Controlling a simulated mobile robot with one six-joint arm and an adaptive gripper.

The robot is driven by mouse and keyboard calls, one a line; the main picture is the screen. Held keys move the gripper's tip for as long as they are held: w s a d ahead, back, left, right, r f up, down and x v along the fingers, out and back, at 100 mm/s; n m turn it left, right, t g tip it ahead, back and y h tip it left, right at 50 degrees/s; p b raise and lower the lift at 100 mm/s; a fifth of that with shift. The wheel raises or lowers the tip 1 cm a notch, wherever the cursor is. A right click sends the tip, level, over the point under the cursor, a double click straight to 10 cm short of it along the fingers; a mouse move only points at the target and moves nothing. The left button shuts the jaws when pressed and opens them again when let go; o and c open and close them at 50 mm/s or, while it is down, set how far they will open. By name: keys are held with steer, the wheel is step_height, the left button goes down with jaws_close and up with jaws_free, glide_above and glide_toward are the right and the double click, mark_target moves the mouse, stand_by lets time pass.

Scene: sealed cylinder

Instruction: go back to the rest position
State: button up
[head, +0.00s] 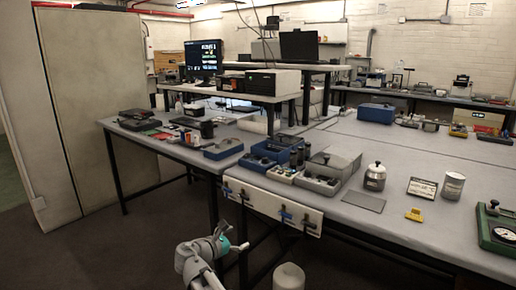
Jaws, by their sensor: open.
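My arm shows at the bottom of the head view, low in front of the table's near edge, with pale links and a teal joint face. I cannot make out my gripper's fingers, and no held thing shows. A metal can (453,186) stands upright on the grey table (325,208) at the right. My visible arm links are apart from both.
A dark label plate (422,188), a yellow block (414,215), a grey flat plate (363,201) and a green gauge box (497,229) lie on the table's right part. Blue trays (223,149) and a grey case (333,165) sit further left. Floor is open at lower left.

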steer(key=s+d+r+m+g+y+p, duration=0.1)
steer(key=s+d+m+g+y+p, duration=0.2)
steer(key=d+m+p, duration=0.45)
steer(key=s+d+r+m+g+y+p, duration=0.1)
steer(key=s+d+m+g+p, duration=0.3)
steer(key=d, duration=0.6)
steer(key=s+d+r+m+g+y+p, duration=0.4)
steer(key=s+m+p, duration=0.5)
steer(key=m, duration=0.4)
steer(key=shift+s+d+r+g+y+p, duration=0.3)
steer(key=shift+d+r+y+p, duration=0.6)
steer(key=shift+y, duration=0.7)
steer(key=shift+d+f, duration=0.1)
